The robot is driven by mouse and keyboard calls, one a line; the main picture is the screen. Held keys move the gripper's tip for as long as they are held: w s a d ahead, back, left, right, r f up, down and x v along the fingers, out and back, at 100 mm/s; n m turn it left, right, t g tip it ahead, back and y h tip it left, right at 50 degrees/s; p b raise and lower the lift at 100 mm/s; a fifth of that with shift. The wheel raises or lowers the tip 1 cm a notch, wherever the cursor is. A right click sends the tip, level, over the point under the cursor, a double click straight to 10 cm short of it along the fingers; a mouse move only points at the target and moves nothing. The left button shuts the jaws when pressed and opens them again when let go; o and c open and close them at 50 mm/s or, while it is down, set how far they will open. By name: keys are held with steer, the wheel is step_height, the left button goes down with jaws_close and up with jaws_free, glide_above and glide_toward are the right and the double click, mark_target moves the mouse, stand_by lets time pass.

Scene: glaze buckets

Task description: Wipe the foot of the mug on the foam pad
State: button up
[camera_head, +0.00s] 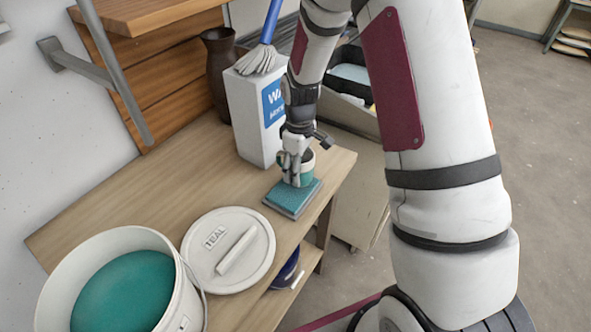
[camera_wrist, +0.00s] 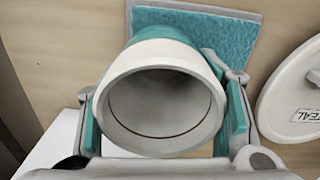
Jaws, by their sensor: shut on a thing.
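The mug (camera_head: 307,168) is white at the rim and teal on its lower part. My gripper (camera_head: 294,166) is shut on it, with a finger on either side. In the wrist view the mug (camera_wrist: 165,52) shows its open, empty mouth toward the camera, between the gripper's fingers (camera_wrist: 165,110). The foam pad (camera_head: 292,198) is a teal pad on a grey tray near the table's right edge. The mug is upright over the pad (camera_wrist: 225,35); whether its foot touches the pad is hidden.
A bucket of teal glaze (camera_head: 50,290) stands open at the front left. Its white lid (camera_head: 205,262), marked TEAL, lies between bucket and pad. A white box (camera_head: 243,120) with a mop and a dark vase (camera_head: 220,70) stand behind. The table's left back is clear.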

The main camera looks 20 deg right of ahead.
step_height(320, 180, up, 7)
steer(key=p, duration=0.2)
stand_by(0.7)
stand_by(0.4)
